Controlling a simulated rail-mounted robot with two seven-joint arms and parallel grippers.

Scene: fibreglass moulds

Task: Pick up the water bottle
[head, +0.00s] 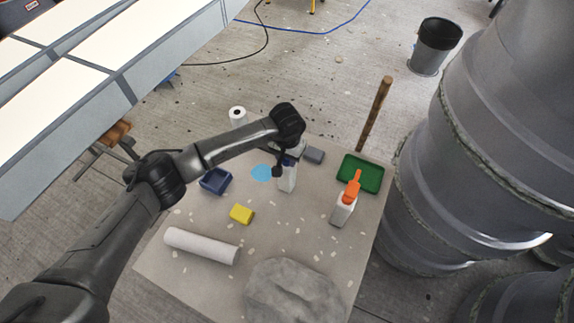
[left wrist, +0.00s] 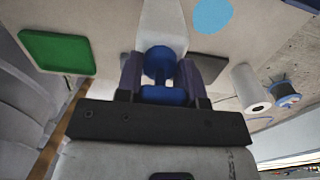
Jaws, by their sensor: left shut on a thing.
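The water bottle (head: 287,181) has a white body and a blue cap, and appears upright at the table (head: 215,284). My left gripper (head: 287,160) is over its top in the head view, partly hidden by my own arm. In the left wrist view the blue cap (left wrist: 160,64) lies between the two fingers of my left gripper (left wrist: 160,78), which is shut on it. The white body extends away beyond the cap. I cannot tell whether the bottle's base touches the table. My right gripper is in neither view.
A grey block (head: 314,155) is close by.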

